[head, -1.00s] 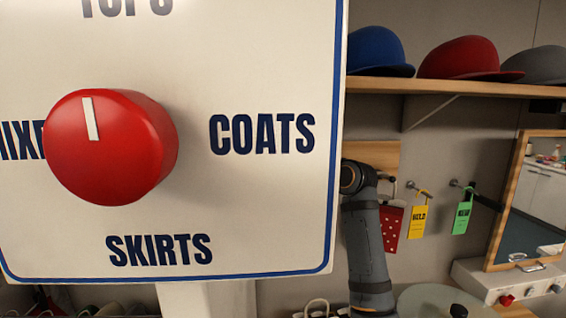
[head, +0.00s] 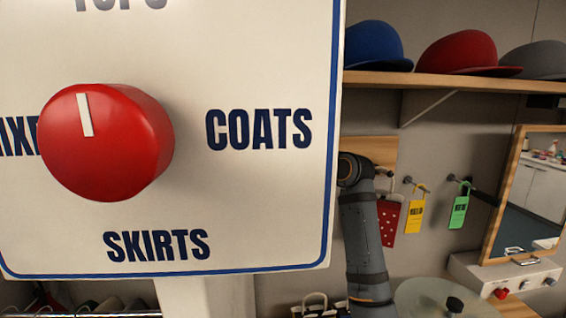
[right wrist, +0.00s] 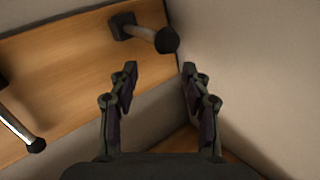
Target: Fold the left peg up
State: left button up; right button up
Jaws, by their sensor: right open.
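A wooden board (right wrist: 70,60) with two dark metal pegs shows in the right wrist view. One peg (right wrist: 146,32) with a round black end is near the top centre, and another peg (right wrist: 18,128) is at the left edge, partly cut off. I cannot tell which of them is the left peg. My right gripper (right wrist: 158,75) is open and empty, its fingertips just below the round peg end and apart from it. In the head view a piece of wooden board (head: 378,151) shows behind my arm; the right gripper is hidden there. My left gripper is not in view.
A large white sign (head: 270,200) with a red knob (head: 105,142) covers the left of the head view. Right of it are a cap shelf (head: 450,82), a yellow tag (head: 414,216), a green tag (head: 458,213) and a mirror (head: 528,195). A pale wall (right wrist: 250,70) stands close right of my fingers.

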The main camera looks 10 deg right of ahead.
jog(key=v, duration=1.2)
jog(key=shift+w+f, duration=0.1)
